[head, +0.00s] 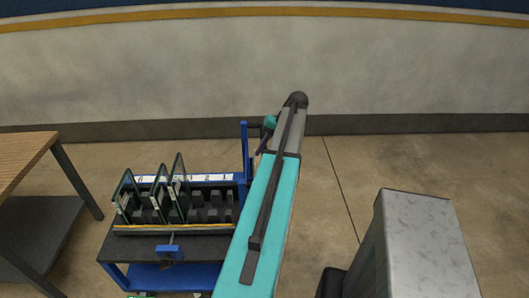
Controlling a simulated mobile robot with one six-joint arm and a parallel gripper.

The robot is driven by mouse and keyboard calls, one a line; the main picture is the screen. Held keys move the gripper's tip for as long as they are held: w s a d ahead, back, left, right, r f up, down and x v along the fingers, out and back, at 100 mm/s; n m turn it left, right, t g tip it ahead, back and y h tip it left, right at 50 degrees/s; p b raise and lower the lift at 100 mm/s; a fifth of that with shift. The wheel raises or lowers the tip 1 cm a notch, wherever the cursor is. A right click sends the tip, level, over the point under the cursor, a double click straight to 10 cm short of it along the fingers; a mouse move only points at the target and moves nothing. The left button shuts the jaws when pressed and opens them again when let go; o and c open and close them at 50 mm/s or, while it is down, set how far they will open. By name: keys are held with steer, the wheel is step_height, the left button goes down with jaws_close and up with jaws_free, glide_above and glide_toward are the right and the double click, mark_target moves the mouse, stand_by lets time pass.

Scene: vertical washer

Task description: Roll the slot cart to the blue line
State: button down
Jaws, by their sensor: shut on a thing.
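The slot cart (210,250) stands at the lower left, with a dark top, a blue frame and a blue lower shelf. A slotted rack (205,231) on it has a white numbered strip, and several thin glass panes (179,185) stand upright in its left part. A blue upright post (245,150) rises at the cart's right side. My gripper (260,147) is small and dark beside this post, shut at the cart's handle; my teal arm hides part of the grip and the cart's right edge. I see no blue line on the floor in this view.
A wooden-topped table (24,158) with dark legs and a lower shelf stands close to the cart's left. A pale wall (400,75) runs across the back. The concrete floor (430,160) is clear at the right and behind the cart.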

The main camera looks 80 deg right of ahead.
steer(key=shift+s+f, duration=0.1)
steer(key=shift+s, duration=0.1)
steer(key=shift+s+d, duration=0.2)
steer(key=shift+s, duration=0.3)
steer(key=shift+s+d, duration=0.15)
steer(key=shift+s, duration=0.45)
steer(key=s+d, duration=0.2)
steer(key=s, duration=0.6)
steer(key=shift+s+d+p, duration=0.3)
steer(key=shift+d, duration=0.1)
stand_by(1.5)
steer(key=c, duration=1.4)
jaws_free()
steer(key=shift+o, duration=0.2)
steer(key=shift+r, duration=0.2)
